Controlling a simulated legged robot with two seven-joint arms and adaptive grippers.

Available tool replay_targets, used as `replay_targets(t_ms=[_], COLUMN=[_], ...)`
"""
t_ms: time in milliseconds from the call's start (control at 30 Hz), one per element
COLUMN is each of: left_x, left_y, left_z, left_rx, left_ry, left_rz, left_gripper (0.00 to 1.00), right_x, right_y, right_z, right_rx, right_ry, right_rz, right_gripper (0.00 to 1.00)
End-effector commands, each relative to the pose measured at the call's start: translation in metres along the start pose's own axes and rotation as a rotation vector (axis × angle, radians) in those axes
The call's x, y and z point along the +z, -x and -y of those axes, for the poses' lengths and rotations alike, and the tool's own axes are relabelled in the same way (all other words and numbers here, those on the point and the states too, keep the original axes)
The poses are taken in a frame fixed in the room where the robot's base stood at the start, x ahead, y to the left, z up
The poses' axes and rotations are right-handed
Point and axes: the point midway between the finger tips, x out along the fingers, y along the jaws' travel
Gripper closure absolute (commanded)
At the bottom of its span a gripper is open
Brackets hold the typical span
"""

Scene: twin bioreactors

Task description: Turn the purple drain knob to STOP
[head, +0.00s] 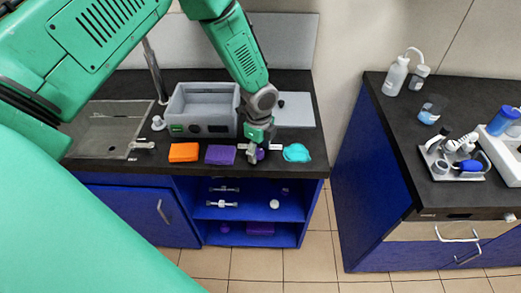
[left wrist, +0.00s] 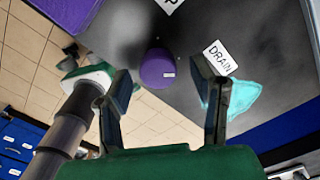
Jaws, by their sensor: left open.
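The purple drain knob (left wrist: 157,68) shows in the left wrist view on the dark counter, with a small white label on it. A "DRAIN" label (left wrist: 220,58) lies to its right, and another label (left wrist: 169,5), cut off by the top edge, shows a "P". My left gripper (left wrist: 162,74) is open, with its fingers on either side of the knob in the picture; I cannot tell whether they touch it. In the head view my left gripper (head: 255,148) points down at the counter's front edge, mostly hiding the purple knob (head: 261,155).
A grey bin (head: 205,102) stands behind. Orange cloth (head: 184,152), purple cloth (head: 220,155) and teal cloth (head: 296,153) lie along the front edge. A sink (head: 112,125) is at left. Blue shelves below hold small items. A second counter with bottles (head: 395,76) stands right.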

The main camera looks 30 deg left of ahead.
Motion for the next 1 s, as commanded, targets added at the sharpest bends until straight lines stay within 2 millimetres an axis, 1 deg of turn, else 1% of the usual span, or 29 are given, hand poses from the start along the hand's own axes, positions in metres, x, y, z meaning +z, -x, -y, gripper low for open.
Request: replay_targets(t_ms=[100,367,467,500,533,833,1000], left_x=[0.0000,-0.0025,-0.0032,-0.0032,-0.0032,-0.0031,-0.0029], left_y=[-0.0056,-0.0057,-0.0053,-0.0053,-0.0053,-0.0055,-0.0053], left_z=[0.0005,0.0006,0.0006,0.0006,0.0007,0.0015,0.0022], left_rx=[-0.001,-0.001,-0.001,-0.001,-0.001,-0.004,-0.005], left_ry=[0.001,0.000,0.000,0.000,0.000,0.020,0.088], left_rz=[0.000,0.003,0.004,0.004,0.003,-0.002,0.000], left_gripper=[0.49,0.49,0.80,0.94,0.98,0.98,0.98], right_x=[0.0000,-0.0001,-0.0001,-0.0001,-0.0001,-0.0001,0.0000], right_y=[0.0008,0.0007,0.0007,0.0007,0.0007,0.0004,-0.0007], right_z=[0.0002,0.0003,0.0002,0.0002,0.0002,0.0001,0.0002], right_rx=[0.000,0.000,0.000,0.000,0.000,0.000,0.000], right_ry=[0.000,0.001,0.001,0.001,0.000,0.000,0.000], right_rz=[0.000,0.000,0.000,0.000,0.000,0.000,0.000], right_gripper=[0.60,0.60,0.60,0.60,0.60,0.60,0.60])
